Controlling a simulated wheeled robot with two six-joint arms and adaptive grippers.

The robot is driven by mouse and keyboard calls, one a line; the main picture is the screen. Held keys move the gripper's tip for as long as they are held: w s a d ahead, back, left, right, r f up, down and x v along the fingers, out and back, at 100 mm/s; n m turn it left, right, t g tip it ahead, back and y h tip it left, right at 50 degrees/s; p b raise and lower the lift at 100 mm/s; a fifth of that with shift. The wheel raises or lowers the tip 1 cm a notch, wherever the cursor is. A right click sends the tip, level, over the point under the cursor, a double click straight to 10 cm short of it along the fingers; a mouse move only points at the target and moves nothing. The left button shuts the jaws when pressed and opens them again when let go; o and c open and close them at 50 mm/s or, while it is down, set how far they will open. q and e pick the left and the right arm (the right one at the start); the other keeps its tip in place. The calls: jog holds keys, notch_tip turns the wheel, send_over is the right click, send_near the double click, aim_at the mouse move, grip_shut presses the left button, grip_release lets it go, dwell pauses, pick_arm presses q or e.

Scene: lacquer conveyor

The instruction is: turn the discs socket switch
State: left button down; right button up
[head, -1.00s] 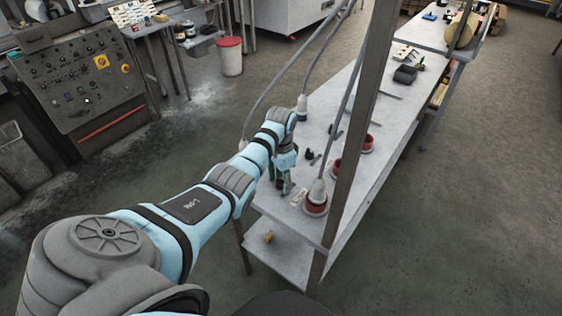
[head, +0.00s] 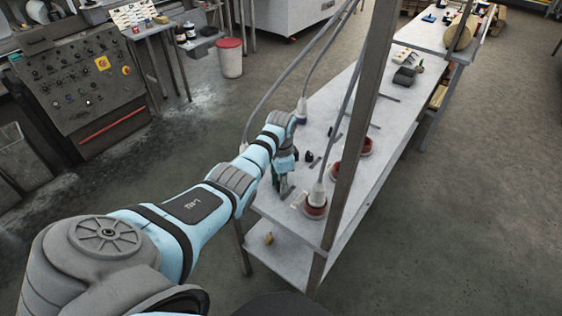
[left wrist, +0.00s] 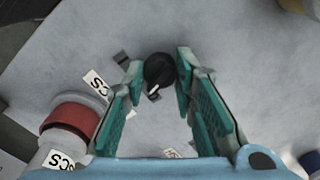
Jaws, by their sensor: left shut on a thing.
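A black round switch knob (left wrist: 158,70) with a white pointer mark stands on the grey bench top in the left wrist view. In the head view my left gripper (head: 283,186) is down at the bench's near left edge and hides the knob. The red socket (head: 315,208) holds a grey plug there. My right gripper is not in view.
The bench (head: 330,225) has other sockets (head: 301,116) with hanging cables and small dark knobs (head: 308,156). A grey upright post (head: 357,130) stands close to the right of the gripper. Open floor lies right of the bench.

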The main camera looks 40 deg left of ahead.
pick_arm(q)
jog(key=m+p, duration=0.1)
jog(key=m, duration=0.3)
jog(key=shift+r+p, duration=0.1)
jog(key=shift+p, duration=0.2)
jog(key=m, duration=0.5)
jog(key=shift+m+p, duration=0.35)
jog(key=shift+m, duration=0.05)
jog(key=c, duration=1.3)
grip_release()
notch_tip(320, 180, up, 12)
jog(key=shift+f, duration=0.1)
